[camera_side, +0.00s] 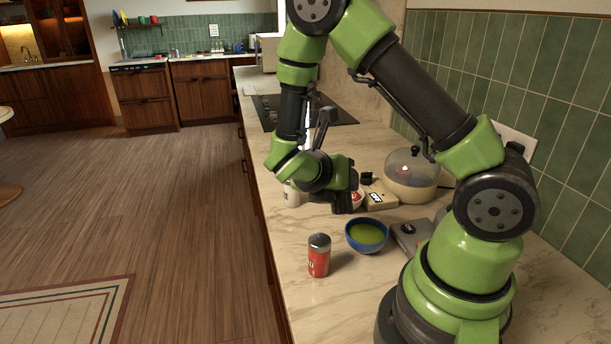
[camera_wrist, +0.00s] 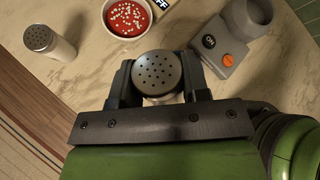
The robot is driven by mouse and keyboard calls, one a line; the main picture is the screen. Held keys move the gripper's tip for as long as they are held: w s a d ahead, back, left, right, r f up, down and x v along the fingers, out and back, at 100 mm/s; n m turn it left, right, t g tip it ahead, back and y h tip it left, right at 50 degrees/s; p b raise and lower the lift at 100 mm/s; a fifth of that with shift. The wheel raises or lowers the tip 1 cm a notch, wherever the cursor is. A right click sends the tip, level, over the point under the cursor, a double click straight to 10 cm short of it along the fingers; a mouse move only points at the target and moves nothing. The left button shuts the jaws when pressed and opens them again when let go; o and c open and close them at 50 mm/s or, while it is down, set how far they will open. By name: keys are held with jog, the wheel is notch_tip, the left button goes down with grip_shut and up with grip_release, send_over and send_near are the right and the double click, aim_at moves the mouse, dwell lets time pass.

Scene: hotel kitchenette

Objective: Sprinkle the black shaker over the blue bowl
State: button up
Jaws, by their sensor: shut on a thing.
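My gripper (camera_side: 345,203) is above the counter, behind the blue bowl in the side view. In the wrist view my gripper (camera_wrist: 158,82) is shut on a shaker (camera_wrist: 158,73), whose round metal cap with dark holes faces the camera. Its body is hidden below the cap, so its colour is hard to tell there; in the side view it cannot be separated from the dark fingers. The blue bowl (camera_side: 351,243), with green contents, stands on the counter in front of and slightly right of the gripper. The bowl is not visible in the wrist view.
A red shaker (camera_side: 318,259) stands left of the blue bowl. A pale shaker (camera_wrist: 58,48) and a bowl of red contents with white bits (camera_wrist: 127,18) are nearby. A grey device (camera_wrist: 226,50) has an orange button. A glass-lidded pot (camera_side: 411,178) stands behind.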

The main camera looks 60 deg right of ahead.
jog(key=s+n+g+y, duration=0.1)
jog(key=s+g+y, duration=0.1)
jog(key=s+f+n+g+y, duration=0.1)
jog(key=s+g+y, duration=0.1)
jog(key=s, duration=0.1)
jog(key=s+f+n+g+y, duration=0.1)
jog(key=s+n+y, duration=0.1)
jog(key=s, duration=0.1)
jog(key=shift+s+a+f+g, duration=0.15)
jog(key=shift+f+g, duration=0.1)
jog(key=shift+g, duration=0.15)
jog(key=shift+w+d+f+n+g+y, duration=0.1)
jog(key=shift+w+f+n+g+y, duration=0.05)
jog(key=shift+f+n+g+y, duration=0.35)
jog(key=shift+w+d+f+n+g+y, duration=0.1)
jog(key=shift+f+n+g+y, duration=0.15)
jog(key=shift+g+y, duration=0.3)
jog(key=shift+w+d+f+n+g+y, duration=0.15)
jog(key=shift+f+n+g+y, duration=0.25)
jog(key=shift+g, duration=0.2)
jog(key=shift+w+d+f+n+g+y, duration=0.1)
jog(key=shift+f+n+g+y, duration=0.25)
jog(key=shift+g, duration=0.2)
jog(key=shift+r, duration=0.1)
